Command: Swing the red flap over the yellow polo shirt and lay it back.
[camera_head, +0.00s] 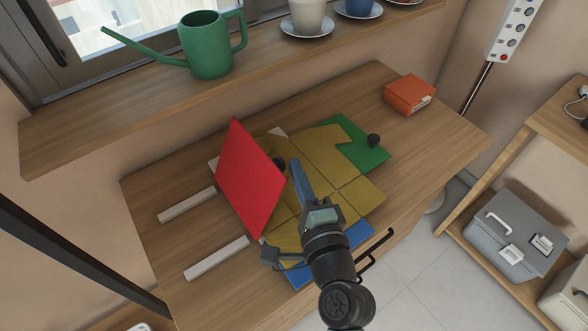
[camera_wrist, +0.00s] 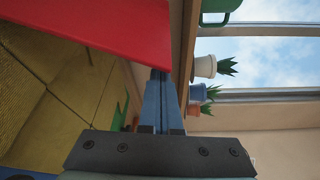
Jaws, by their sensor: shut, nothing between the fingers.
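The red flap (camera_head: 248,178) stands raised and tilted along the left side of the yellow polo shirt (camera_head: 318,152). A dark round knob (camera_head: 280,165) shows beside its right edge. The shirt lies spread on the folding board, its left part partly hidden by the flap. My gripper (camera_head: 297,166) is shut and empty, its blue fingers just right of the flap, above the shirt. In the wrist view the red flap (camera_wrist: 105,28) reaches close to my gripper (camera_wrist: 160,76); I cannot tell whether they touch. The shirt (camera_wrist: 35,105) shows at the left there.
The green flap (camera_head: 365,155) with a black knob (camera_head: 374,140) lies at the right, the blue flap (camera_head: 297,275) at the front. Two pale strips (camera_head: 187,205) lie left on the wooden table (camera_head: 165,245). An orange box (camera_head: 408,92) stands back right. A green watering can (camera_head: 208,48) stands on the sill.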

